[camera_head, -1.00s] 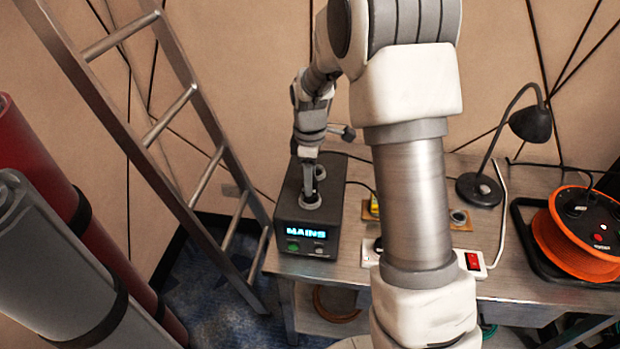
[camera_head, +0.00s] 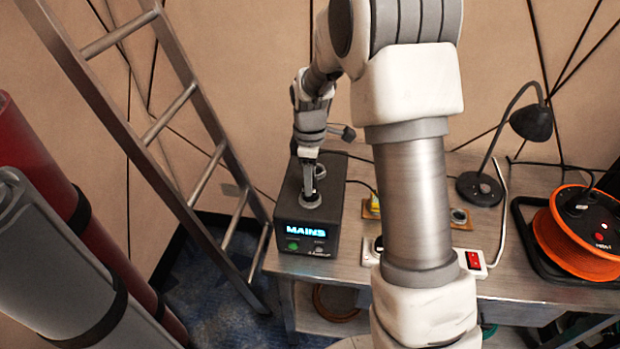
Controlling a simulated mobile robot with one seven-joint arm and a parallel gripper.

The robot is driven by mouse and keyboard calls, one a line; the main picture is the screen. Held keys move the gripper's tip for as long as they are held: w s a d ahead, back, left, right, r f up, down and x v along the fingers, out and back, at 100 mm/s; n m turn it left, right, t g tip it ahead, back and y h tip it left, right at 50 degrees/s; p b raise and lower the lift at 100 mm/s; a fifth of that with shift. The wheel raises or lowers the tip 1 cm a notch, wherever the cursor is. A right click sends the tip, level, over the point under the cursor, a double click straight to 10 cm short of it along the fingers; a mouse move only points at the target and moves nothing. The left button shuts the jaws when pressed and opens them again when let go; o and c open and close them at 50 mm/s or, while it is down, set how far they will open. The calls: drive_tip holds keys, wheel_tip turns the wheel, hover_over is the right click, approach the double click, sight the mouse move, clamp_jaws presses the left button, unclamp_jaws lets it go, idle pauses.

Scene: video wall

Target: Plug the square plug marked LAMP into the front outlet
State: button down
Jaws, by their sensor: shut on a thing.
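A black box with a lit MAINS display (camera_head: 306,232) stands at the table's left end. A round grey front outlet (camera_head: 310,203) is on its top near the display, and another outlet (camera_head: 320,170) is behind it. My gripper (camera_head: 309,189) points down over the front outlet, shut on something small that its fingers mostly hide. I cannot read a LAMP mark on it, nor tell whether it is seated in the outlet or just above it. A yellow plug (camera_head: 374,203) on a dark cord stands in a wooden holder right of the box.
A desk lamp (camera_head: 480,189) stands at the back right. A white power strip with a red switch (camera_head: 473,260) and an orange cable reel (camera_head: 580,240) are to the right. A ladder (camera_head: 190,150) leans left of the table. My arm hides the table's middle.

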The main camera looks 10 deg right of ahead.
drive_tip(key=shift+f+b, duration=0.55)
drive_tip(key=shift+f, duration=0.35)
unclamp_jaws()
idle(0.4)
drive_tip(key=shift+r, duration=0.15)
drive_tip(key=shift+r+p, duration=2.15)
drive_tip(key=shift+r, duration=0.75)
